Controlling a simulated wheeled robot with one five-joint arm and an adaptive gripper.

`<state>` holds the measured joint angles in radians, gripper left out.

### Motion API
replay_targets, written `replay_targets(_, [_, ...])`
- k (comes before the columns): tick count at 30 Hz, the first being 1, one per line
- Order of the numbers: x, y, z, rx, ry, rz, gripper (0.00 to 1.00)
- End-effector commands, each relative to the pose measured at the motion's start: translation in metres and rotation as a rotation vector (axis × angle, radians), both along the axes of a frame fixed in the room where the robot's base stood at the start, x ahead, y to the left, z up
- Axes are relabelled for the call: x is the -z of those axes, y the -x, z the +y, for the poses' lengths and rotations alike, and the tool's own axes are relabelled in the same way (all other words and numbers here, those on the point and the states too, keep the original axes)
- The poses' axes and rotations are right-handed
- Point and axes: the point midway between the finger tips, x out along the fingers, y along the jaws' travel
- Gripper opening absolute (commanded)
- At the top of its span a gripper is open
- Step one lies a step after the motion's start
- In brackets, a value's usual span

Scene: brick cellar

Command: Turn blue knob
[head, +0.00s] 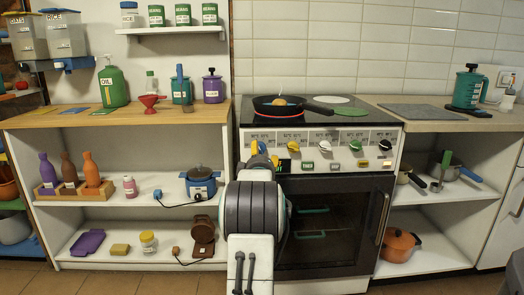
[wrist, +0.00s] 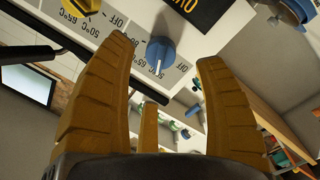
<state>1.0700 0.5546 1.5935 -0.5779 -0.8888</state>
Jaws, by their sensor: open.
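The blue knob (wrist: 160,55) is on the stove's pale control panel, beside an OFF mark and printed temperatures, in the wrist view. My gripper (wrist: 165,50) is open, with its yellow-brown fingers spread to the left and right of the knob. I see no finger clearly touching it. In the head view my gripper (head: 258,148) is in front of the left end of the panel, and my arm mostly hides the blue knob there.
The yellow knob (head: 293,146) is just right of my gripper, then white (head: 324,146), green (head: 355,145) and black (head: 385,145) knobs. A frying pan (head: 280,104) stands on the stove top. The oven door (head: 335,220) is below. Shelves stand on both sides.

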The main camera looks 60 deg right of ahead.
Motion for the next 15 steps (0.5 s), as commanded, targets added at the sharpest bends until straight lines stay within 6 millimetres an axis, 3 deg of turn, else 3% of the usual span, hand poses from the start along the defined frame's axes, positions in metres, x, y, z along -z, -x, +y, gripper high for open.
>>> replay_targets(15, [0.004,-0.018,-0.034,0.000,0.003,0.001,0.65])
